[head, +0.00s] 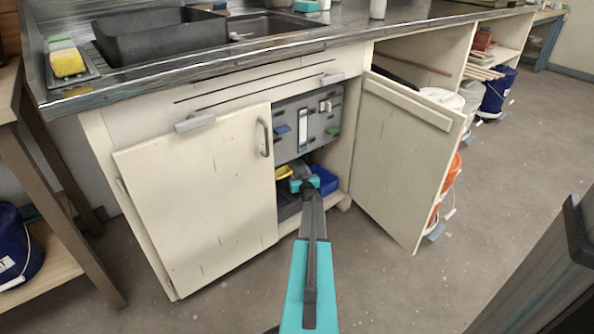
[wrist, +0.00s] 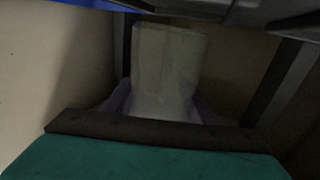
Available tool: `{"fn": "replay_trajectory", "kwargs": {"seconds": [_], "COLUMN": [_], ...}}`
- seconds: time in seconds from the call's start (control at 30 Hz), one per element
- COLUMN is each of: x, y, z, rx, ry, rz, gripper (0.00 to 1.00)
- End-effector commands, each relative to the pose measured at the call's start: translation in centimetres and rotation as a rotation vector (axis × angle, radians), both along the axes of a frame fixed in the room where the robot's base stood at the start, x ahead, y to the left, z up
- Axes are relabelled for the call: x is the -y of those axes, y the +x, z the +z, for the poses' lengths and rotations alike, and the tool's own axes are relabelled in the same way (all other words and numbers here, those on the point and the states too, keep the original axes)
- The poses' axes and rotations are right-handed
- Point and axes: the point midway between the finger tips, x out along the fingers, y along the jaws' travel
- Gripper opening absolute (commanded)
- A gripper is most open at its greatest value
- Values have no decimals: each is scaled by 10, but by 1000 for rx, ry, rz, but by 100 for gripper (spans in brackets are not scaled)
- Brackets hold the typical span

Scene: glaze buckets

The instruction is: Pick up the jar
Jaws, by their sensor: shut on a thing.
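A pale, dull jar (wrist: 168,60) stands out in the dim wrist view, between the purplish finger pads of my gripper (wrist: 160,104). The pads touch it on both sides, and my gripper is shut on it. Its lower end is hidden by the dark bar of the gripper. In the head view my gripper (head: 305,184) reaches into the open cabinet under the counter, and the jar is hidden behind it there.
A blue bin (head: 326,182) and a yellow item (head: 284,172) sit in the cabinet around my gripper. A grey panel (head: 304,125) hangs above. The left door (head: 205,200) is closed; the right door (head: 403,160) stands open. Cabinet walls are close in the wrist view.

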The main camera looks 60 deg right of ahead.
Motion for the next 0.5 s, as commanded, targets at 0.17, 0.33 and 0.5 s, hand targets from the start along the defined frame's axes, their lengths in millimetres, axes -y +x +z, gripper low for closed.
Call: {"fn": "replay_trajectory", "kwargs": {"seconds": [0.17, 0.33, 0.5], "x": [-6, -20, -33], "y": [-14, -49, -86], "z": [21, 25, 28], "rx": [0, 0, 0], "ry": [1, 1, 1], "rz": [-2, -2, -2], "gripper": [27, 27, 27]}}
